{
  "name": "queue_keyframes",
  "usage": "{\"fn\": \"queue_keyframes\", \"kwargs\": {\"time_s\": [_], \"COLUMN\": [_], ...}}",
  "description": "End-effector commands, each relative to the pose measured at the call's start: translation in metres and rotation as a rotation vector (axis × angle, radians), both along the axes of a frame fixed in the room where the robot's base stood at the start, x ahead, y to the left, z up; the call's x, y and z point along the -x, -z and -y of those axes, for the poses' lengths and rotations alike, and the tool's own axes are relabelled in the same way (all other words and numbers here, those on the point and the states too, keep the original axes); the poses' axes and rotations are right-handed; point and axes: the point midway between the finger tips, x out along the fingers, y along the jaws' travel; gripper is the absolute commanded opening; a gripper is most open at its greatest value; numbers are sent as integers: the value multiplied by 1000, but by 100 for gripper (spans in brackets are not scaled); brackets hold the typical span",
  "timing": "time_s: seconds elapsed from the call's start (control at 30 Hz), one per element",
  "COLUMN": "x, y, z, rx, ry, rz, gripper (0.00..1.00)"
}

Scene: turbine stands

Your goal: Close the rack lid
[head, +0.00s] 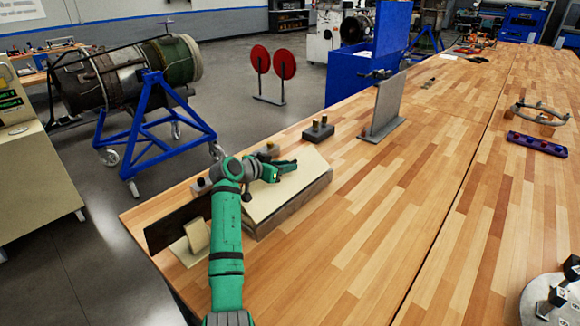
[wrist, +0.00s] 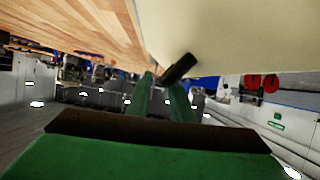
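A low box-like rack (head: 290,210) with dark sides stands on the near left of the wooden bench in the head view. Its broad cream top, which looks like the lid (head: 298,178), lies sloped over it. In the wrist view the cream lid surface (wrist: 235,35) fills the upper right, and a short black handle (wrist: 179,68) sticks out from it. My gripper (head: 290,167) is over the far part of the cream top. In the wrist view its two green fingers (wrist: 161,85) are apart, with the handle close to their tips. I cannot tell whether they touch it.
A dark panel (head: 172,226) and a cream wedge (head: 197,235) are left of the rack, partly behind my arm. A small dark block with pegs (head: 318,131) and an upright grey plate (head: 386,105) stand beyond it. The bench right of the rack (head: 390,200) is clear.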

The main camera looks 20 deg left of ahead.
Motion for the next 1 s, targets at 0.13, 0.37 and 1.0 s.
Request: {"fn": "queue_keyframes", "kwargs": {"time_s": [0.13,0.37,1.0], "x": [25,58,73], "y": [-11,-26,-33], "z": [-11,-25,-30], "rx": [-2,-2,-2], "ry": [0,1,2], "rz": [2,1,0], "gripper": [20,20,20]}}
